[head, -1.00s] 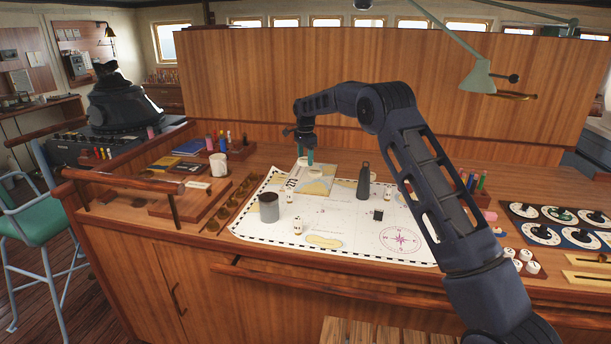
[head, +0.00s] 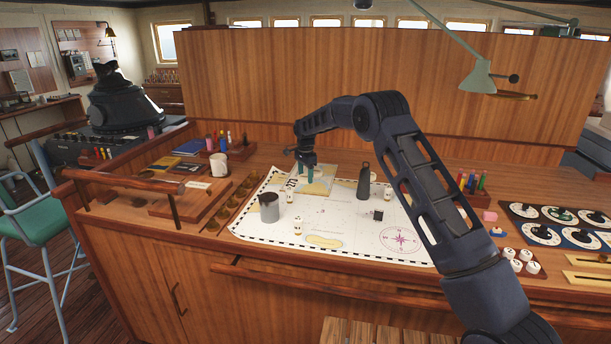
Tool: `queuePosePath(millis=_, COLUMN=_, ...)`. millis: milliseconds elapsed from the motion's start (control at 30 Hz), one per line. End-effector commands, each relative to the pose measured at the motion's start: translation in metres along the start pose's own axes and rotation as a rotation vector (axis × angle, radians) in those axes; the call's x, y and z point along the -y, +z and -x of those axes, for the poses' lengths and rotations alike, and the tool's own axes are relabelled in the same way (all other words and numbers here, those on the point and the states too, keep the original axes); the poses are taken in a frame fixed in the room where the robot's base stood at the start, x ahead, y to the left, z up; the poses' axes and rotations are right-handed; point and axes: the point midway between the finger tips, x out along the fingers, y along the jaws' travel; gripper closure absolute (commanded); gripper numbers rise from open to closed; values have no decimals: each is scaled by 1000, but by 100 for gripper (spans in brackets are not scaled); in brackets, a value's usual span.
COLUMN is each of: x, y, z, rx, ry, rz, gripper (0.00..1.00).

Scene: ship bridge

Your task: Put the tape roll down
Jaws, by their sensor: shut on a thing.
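I cannot tell whether the roll touches the sheet. The large white chart (head: 335,222) lies flat on the wooden desk.
On the chart stand a grey cup (head: 269,208), a dark bottle (head: 363,182), a small black cube (head: 377,215) and several small pale pieces. Dials (head: 543,234) lie at the right. The chart's front middle is mostly clear.

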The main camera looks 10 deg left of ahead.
Motion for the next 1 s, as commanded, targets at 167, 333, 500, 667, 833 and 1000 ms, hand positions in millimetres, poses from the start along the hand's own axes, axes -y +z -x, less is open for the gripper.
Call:
queuePosePath(millis=167, x=0, y=0, z=-3, rx=0, ry=1, rz=0, gripper=38)
queuePosePath(millis=333, x=0, y=0, z=-3, rx=0, ry=0, rz=0, gripper=18)
queuePosePath(millis=500, x=0, y=0, z=-2, rx=0, ry=0, rz=0, gripper=18)
queuePosePath(millis=667, x=0, y=0, z=4, rx=0, ry=-1, rz=0, gripper=18)
queuePosePath(millis=833, x=0, y=0, z=27, rx=0, ry=-2, rz=0, gripper=18)
queuePosePath(millis=1000, x=0, y=0, z=62, rx=0, ry=-3, rz=0, gripper=18)
